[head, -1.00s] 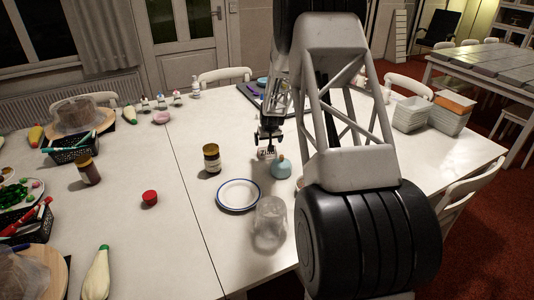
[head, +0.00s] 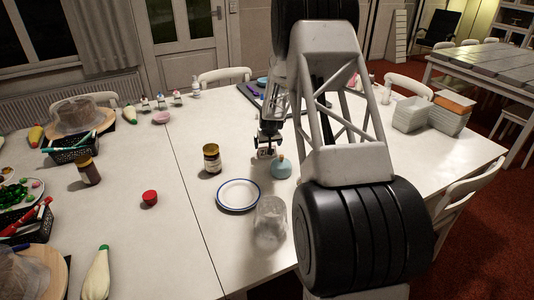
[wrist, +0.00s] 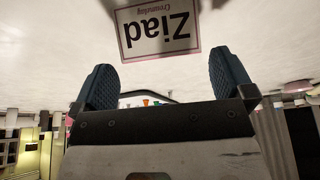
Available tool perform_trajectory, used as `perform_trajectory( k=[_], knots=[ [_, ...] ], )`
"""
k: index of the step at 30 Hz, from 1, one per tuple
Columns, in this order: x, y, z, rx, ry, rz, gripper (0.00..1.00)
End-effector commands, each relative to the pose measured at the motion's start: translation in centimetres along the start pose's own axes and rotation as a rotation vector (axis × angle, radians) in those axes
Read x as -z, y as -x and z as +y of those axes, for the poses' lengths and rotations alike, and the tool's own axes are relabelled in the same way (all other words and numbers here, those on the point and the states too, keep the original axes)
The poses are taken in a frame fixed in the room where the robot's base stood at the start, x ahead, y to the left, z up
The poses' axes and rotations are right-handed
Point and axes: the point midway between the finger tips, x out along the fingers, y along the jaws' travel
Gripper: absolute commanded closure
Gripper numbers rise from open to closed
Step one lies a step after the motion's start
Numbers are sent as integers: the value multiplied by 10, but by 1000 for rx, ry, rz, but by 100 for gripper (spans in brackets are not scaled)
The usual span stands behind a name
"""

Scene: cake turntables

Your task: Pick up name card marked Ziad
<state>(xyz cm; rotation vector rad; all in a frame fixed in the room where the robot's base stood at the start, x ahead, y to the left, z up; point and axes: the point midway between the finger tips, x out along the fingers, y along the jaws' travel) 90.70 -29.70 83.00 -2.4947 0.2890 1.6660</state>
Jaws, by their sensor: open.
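The name card marked Ziad (wrist: 157,28) is white with a pink border and shows upside down at the top of the wrist view. In the head view the small white card (head: 266,153) stands on the table just under my gripper, partly hidden by it. My gripper (head: 269,138) points down close above or behind the card; the exact gap is unclear. In the wrist view my gripper (wrist: 163,66) has its two dark blue fingers wide apart with nothing between them, and the card lies beyond the tips.
A light blue round object (head: 281,168) stands close beside the card. A brown jar (head: 212,158), a blue-rimmed white plate (head: 238,195) and a clear glass (head: 270,222) stand nearby. A red lid (head: 150,198) lies farther left.

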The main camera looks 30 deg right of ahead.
Motion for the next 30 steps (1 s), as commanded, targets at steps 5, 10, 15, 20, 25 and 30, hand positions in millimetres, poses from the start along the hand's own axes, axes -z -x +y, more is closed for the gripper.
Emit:
perform_trajectory(
  k=[5,10,15,20,25,30],
  knots=[
    [0,-8,0,0,0,-2,0],
    [0,-22,0,0,0,-2,0],
    [0,-38,0,0,0,-1,0],
    [0,-49,0,0,0,-1,0],
    [1,-52,0,0,0,-1,0],
    [0,-52,0,0,0,0,0]
  ],
)
